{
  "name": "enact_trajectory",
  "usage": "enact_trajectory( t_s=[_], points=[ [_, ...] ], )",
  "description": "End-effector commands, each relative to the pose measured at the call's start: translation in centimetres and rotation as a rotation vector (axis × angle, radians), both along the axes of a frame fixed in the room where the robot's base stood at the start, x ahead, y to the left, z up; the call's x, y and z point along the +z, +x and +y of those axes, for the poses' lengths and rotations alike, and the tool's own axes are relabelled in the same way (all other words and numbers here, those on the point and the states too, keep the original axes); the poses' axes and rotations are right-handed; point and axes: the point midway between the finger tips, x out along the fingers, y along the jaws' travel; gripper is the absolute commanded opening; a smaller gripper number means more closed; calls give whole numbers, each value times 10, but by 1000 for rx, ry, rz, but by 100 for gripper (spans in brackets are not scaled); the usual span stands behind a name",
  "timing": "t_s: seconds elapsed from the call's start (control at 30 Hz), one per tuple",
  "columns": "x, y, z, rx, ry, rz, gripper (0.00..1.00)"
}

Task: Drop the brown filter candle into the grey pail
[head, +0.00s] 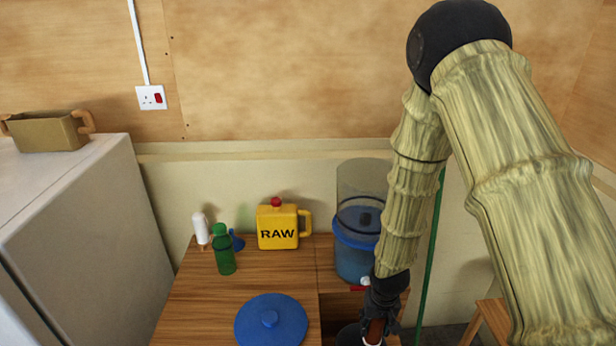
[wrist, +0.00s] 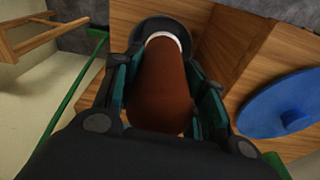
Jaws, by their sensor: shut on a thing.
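My gripper (head: 380,318) is at the bottom of the head view, pointing down. It is shut on the brown filter candle (wrist: 160,85), which lies between the two fingers in the wrist view. The candle's white end (wrist: 165,38) points away from my wrist; the candle shows only in part in the head view (head: 375,332). A dark round thing, apparently the grey pail (wrist: 148,27), shows behind the candle's far end in the wrist view. Its edge also shows at the bottom of the head view (head: 347,337). The candle and gripper hide most of it.
A blue lid (head: 270,321) lies on the wooden top (head: 195,300). A blue-based clear container (head: 353,255) stands behind my gripper. A yellow jug (head: 277,228), green bottle (head: 223,255), blue funnel (head: 237,243) and white candle (head: 200,230) stand farther left. A green pole (head: 432,240) rises at right.

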Motion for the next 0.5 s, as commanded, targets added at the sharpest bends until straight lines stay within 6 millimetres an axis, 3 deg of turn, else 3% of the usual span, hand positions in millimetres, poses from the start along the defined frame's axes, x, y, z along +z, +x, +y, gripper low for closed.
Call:
enact_trajectory(
  t_s=[0.2,0.5],
  points=[
    [-17,31,-4,-84,0,1,11],
    [-47,55,-12,-172,0,-1,11]
  ],
)
